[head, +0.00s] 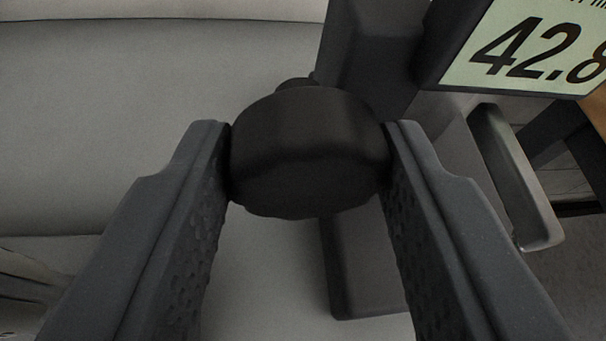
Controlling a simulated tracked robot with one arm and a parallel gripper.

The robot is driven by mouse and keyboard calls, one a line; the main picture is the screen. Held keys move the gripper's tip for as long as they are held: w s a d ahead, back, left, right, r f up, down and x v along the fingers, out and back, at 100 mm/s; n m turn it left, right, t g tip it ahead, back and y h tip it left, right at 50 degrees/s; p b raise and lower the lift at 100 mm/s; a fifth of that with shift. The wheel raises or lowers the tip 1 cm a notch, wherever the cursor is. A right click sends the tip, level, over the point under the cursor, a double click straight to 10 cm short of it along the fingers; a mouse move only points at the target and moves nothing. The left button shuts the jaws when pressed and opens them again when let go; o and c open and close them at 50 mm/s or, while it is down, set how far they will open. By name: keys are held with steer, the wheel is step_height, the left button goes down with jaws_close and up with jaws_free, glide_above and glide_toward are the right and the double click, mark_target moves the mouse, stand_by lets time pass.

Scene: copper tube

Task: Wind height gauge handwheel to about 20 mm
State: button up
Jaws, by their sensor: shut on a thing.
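The height gauge's handwheel (308,155) is a thick black knob in the middle of the head view. My gripper (308,160) is shut on it, with one finger against its left side and one against its right side. The gauge's display (530,48) at the top right reads 42.8, cut off by the picture's right edge. The dark gauge body (370,60) stands behind and above the handwheel. A dark upright part (365,265) shows below the handwheel, between my fingers. The handwheel's far side is hidden.
A grey metal loop-like part (515,180) sticks out at the right, close to my right finger. A pale grey surface (110,120) fills the left background. A brown edge (597,110) shows at the far right.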

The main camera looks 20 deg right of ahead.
steer(key=n+b, duration=0.1)
steer(key=b, duration=0.1)
steer(key=shift+f+h+b, duration=0.25)
steer(key=shift+h+b, duration=0.15)
steer(key=shift+r+n+b, duration=0.15)
steer(key=shift+n+b, duration=0.25)
steer(key=shift+b, duration=0.2)
steer(key=o, duration=1)
steer(key=shift+c, duration=0.2)
steer(key=shift+r, duration=0.1)
